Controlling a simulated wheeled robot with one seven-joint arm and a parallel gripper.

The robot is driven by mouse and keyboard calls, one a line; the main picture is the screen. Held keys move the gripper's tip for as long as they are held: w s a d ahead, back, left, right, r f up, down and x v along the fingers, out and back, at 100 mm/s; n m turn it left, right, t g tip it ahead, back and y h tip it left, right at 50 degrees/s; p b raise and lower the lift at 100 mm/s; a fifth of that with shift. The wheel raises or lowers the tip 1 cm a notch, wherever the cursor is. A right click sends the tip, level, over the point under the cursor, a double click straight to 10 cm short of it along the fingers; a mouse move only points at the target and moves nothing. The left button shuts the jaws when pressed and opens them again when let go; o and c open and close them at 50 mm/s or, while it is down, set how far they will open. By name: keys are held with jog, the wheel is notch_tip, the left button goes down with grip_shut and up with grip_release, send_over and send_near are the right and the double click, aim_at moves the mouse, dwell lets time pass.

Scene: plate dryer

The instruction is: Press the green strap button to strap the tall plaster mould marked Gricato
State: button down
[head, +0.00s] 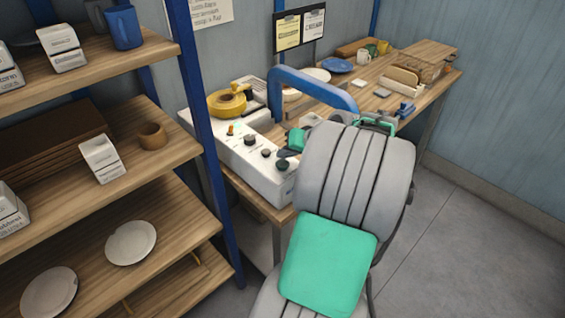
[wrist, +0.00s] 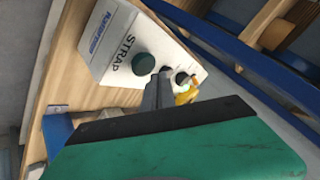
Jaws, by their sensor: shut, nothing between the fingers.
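The white strapping machine (head: 240,150) stands on the bench with a blue arch (head: 320,88) over it. The round dark green strap button (wrist: 143,64) sits beside the printed word STRAP in the wrist view. In the head view it appears as the dark knob nearest the panel's front end (head: 282,165). My gripper (wrist: 160,88) is shut and empty, its fingertips close to the button and the dark knobs beside it. I cannot tell whether they touch. In the head view my arm hides much of this area. White marked blocks (head: 101,158) stand on the shelves; I cannot read Gricato on any.
A yellow tape roll (head: 227,103) is on the machine's far end. A shelf rack with a blue post (head: 205,130) stands close on the left. The bench (head: 425,52) carries plates, mugs and a brush-like item at the back. Open floor (head: 470,230) lies to the right.

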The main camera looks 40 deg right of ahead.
aim_at(285, 164)
jog(key=shift+f, duration=0.4)
jog(key=shift+f+b, duration=0.6)
jog(key=shift+b, duration=0.05)
dwell(0.8)
jog(key=shift+r+p, duration=0.8)
jog(key=shift+r, duration=0.2)
jog(key=shift+r+p, duration=1.9)
jog(key=shift+r, duration=0.6)
